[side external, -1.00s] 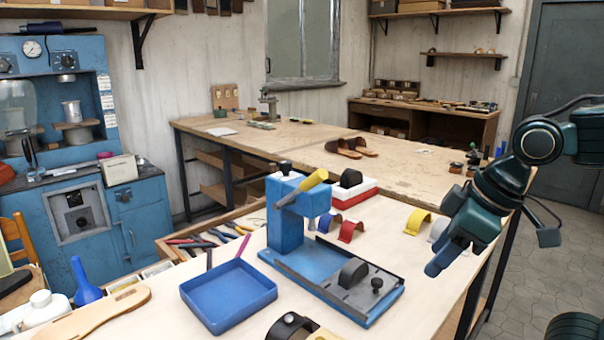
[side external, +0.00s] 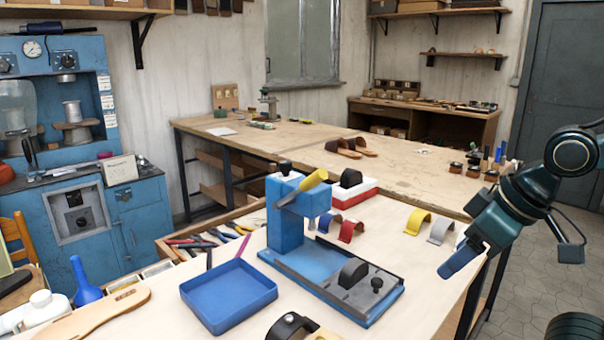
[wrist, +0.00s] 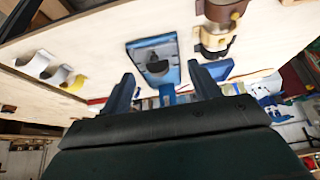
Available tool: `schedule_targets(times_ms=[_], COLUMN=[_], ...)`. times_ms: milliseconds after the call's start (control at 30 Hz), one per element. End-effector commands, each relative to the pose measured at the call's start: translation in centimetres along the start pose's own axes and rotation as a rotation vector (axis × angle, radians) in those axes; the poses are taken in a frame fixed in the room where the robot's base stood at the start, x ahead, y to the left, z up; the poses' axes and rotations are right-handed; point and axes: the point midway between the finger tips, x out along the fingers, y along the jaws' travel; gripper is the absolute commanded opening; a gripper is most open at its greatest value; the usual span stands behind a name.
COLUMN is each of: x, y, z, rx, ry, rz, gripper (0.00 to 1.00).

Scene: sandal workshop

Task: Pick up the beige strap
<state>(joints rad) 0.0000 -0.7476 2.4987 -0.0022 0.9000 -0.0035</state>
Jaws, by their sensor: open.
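My gripper (side external: 462,258) is tilted down to the left above that edge, apart from the strap. In the wrist view my gripper (wrist: 160,75) has its two fingers spread with nothing between them.
Grey (side external: 440,229), yellow (side external: 417,221), red (side external: 351,231) and blue straps stand in a row. A blue press (side external: 287,225) and blue tray (side external: 228,318) occupy the table's middle. A dark strap (side external: 291,326) lies at the front.

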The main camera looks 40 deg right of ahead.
Motion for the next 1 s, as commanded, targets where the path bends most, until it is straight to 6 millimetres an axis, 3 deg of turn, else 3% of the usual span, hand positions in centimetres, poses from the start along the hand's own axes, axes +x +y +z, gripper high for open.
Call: schedule_targets(times_ms=[267,567,1000], x=[0.6,2.5,7.0], y=[-1.1,-4.0,-8.1], z=[-1.5,-4.9,-9.1], rx=[-0.144,-0.523,-1.097], ry=[-0.038,-0.111,-0.135], rz=[-0.042,-0.179,-0.469], gripper=[0.62,0.62,0.62])
